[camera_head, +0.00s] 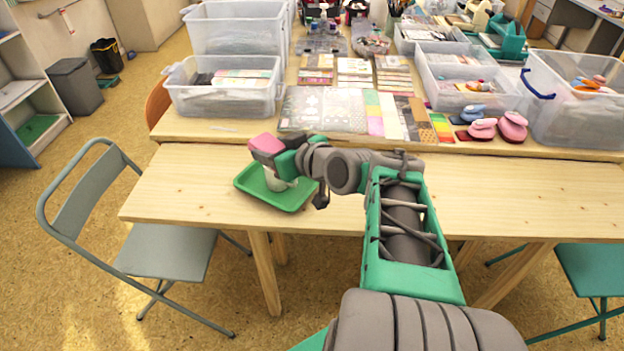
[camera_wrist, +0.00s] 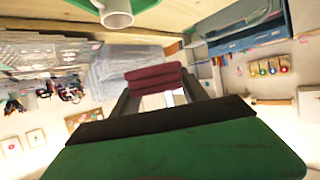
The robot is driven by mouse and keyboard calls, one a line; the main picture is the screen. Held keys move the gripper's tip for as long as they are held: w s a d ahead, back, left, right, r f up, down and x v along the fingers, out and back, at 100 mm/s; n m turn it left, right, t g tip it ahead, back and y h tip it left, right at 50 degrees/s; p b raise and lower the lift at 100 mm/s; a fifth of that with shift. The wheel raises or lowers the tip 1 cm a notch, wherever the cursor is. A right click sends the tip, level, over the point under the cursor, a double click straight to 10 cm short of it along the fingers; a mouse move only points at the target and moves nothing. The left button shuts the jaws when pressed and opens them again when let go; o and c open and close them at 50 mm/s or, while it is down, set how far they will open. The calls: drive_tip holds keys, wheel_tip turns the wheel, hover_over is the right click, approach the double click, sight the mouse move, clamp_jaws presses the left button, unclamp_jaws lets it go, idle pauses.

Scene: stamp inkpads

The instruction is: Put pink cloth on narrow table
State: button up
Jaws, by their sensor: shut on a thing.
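The pink cloth (camera_head: 265,143) is a small folded block at the tip of my gripper (camera_head: 272,152). In the wrist view the cloth (camera_wrist: 153,78) looks dark red and layered, between the two fingers of my gripper (camera_wrist: 155,92), which is shut on it. The narrow table (camera_head: 450,205) is the pale wooden one in front. My gripper holds the cloth in the air above the narrow table's left part, near its back edge.
A green tray (camera_head: 252,189) with a white cup (camera_head: 278,180) sits on the narrow table below my gripper. The narrow table's left end is bare. Behind it, a wider table (camera_head: 215,128) carries clear bins, cards and stamps. A grey chair (camera_head: 165,250) stands front left.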

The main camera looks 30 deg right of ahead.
drive_tip(key=s+d+f+m+h+p, duration=0.25)
drive_tip(key=s+d+f, duration=0.25)
drive_tip(key=s+d, duration=0.5)
drive_tip(key=s+d+f+m+h+p, duration=0.1)
drive_tip(key=s+d+f+m+h, duration=0.2)
drive_tip(key=s+d, duration=0.7)
drive_tip(key=shift+n, duration=0.45)
drive_tip(key=f+x, duration=0.1)
drive_tip(key=x, duration=0.5)
drive_tip(key=s+f+x, duration=0.1)
drive_tip(key=x, duration=0.6)
drive_tip(key=f+x, duration=0.2)
drive_tip(key=x, duration=0.4)
drive_tip(key=shift+f+b, duration=0.15)
drive_tip(key=shift+b, duration=0.15)
drive_tip(key=shift+d+f, duration=0.1)
drive_tip(key=shift+f, duration=1.3)
